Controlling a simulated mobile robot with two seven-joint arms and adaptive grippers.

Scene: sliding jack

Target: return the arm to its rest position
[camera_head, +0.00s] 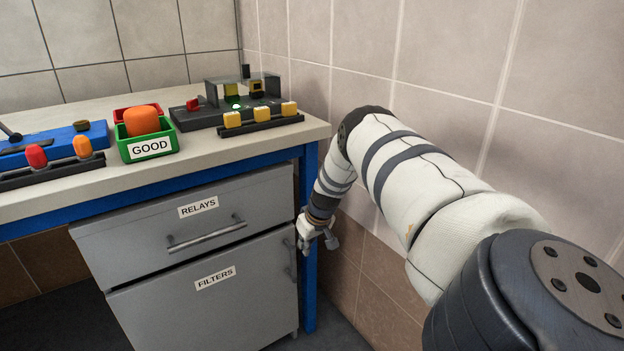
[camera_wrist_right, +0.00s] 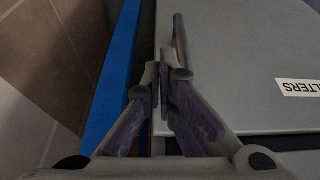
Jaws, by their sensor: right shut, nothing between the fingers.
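My right arm (camera_head: 400,170) comes in from the right, bends near the wall and hangs down past the bench's right front corner. My left gripper is not in view.
The bench (camera_head: 80,190) has a blue leg (camera_head: 309,240) close to the gripper. A green GOOD bin (camera_head: 128,151) holds an orange object (camera_head: 141,121). A tiled wall (camera_head: 440,60) stands at the right.

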